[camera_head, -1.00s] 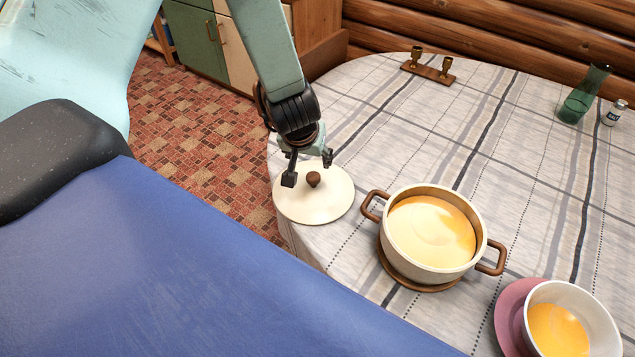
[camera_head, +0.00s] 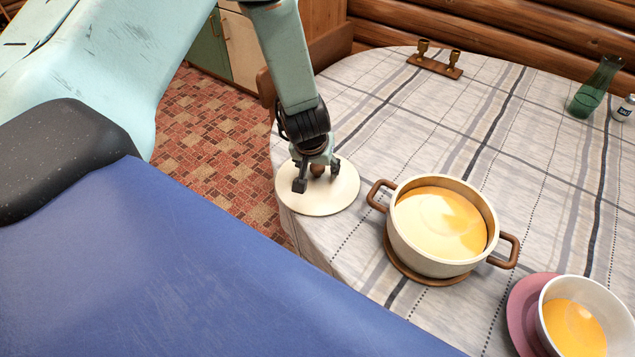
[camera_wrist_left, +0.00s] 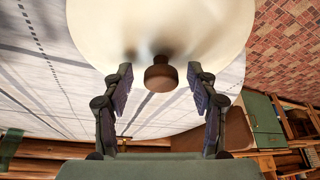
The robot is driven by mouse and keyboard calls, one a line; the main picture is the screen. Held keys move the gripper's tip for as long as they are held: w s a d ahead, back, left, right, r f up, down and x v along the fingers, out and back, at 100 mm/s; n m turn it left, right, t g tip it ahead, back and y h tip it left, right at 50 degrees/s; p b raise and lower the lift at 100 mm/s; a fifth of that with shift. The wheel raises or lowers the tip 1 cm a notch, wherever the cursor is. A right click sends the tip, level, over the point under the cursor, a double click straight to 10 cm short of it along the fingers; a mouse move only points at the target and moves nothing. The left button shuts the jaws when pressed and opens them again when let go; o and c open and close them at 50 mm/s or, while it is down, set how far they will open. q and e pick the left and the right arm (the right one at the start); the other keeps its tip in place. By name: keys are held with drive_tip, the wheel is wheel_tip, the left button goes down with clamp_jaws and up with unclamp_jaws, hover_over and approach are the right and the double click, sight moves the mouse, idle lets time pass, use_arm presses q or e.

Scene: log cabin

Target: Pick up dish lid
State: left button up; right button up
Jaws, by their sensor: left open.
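The dish lid (camera_head: 333,200) is a round cream disc with a brown knob, lying on the tablecloth near the table's left edge. In the left wrist view the lid (camera_wrist_left: 205,30) fills the top, and its knob (camera_wrist_left: 161,74) sits between the finger pads, with gaps on both sides. My left gripper (camera_head: 317,180) is open and low over the lid, its fingers either side of the knob, which they partly hide. The left gripper also shows in the wrist view (camera_wrist_left: 161,95). A cream pot (camera_head: 430,245) with brown handles and orange soup stands uncovered, right of the lid. My right gripper is not in view.
The pot rests on a wooden trivet (camera_head: 425,279). A white bowl (camera_head: 590,295) of soup on a pink plate (camera_head: 520,312) is at the lower right. A candle holder (camera_head: 435,66), green glass vase (camera_head: 592,92) and small jar (camera_head: 626,108) stand farther back. Bare cloth lies behind the lid.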

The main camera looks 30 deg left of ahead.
use_arm(q)
drive_tip(key=shift+w+a+f, duration=0.1)
drive_tip(key=shift+w, duration=0.1)
drive_tip(key=shift+c, duration=0.9)
drive_tip(key=shift+s, duration=0.15)
drive_tip(key=c, duration=0.4)
clamp_jaws()
